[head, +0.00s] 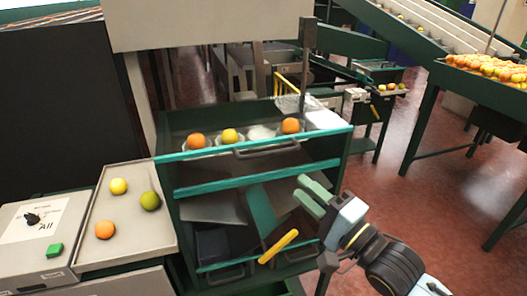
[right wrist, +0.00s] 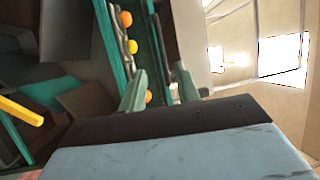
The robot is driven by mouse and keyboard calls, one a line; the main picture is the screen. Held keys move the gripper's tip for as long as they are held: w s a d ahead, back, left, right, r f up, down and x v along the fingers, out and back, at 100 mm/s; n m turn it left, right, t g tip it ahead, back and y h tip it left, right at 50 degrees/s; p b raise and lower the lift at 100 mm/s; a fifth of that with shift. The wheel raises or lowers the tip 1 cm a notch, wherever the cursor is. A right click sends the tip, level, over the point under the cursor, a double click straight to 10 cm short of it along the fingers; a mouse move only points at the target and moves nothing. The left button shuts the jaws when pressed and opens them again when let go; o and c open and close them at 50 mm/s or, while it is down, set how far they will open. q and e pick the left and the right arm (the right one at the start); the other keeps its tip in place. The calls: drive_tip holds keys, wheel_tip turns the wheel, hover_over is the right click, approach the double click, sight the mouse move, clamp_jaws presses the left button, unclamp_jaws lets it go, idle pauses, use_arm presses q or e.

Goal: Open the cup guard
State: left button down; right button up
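The cup guard appears to be the teal bar (head: 215,151) with a dark grey handle (head: 267,149) across the front of the cup row; it looks down, but its exact state is hard to tell. Behind it, white cups hold an orange fruit (head: 196,141), a yellow fruit (head: 229,136) and another orange fruit (head: 290,126); one cup (head: 261,132) looks empty. My right gripper (head: 306,193) is below and right of the handle, apart from it. In the right wrist view its two green fingers (right wrist: 158,88) are spread with nothing held. My left gripper is not in view.
A yellow lever (head: 278,246) sticks out low on the machine, left of my right gripper. A grey tray (head: 133,232) with several fruits stands at the left, beside a control box (head: 40,238) with a green button. Red floor (head: 420,170) is free at the right.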

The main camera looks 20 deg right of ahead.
sight(264, 154)
drive_tip(key=p+x, duration=0.1)
drive_tip(key=x, duration=1.2)
drive_tip(key=shift+w+a+p, duration=0.1)
drive_tip(key=shift+p, duration=0.3)
clamp_jaws()
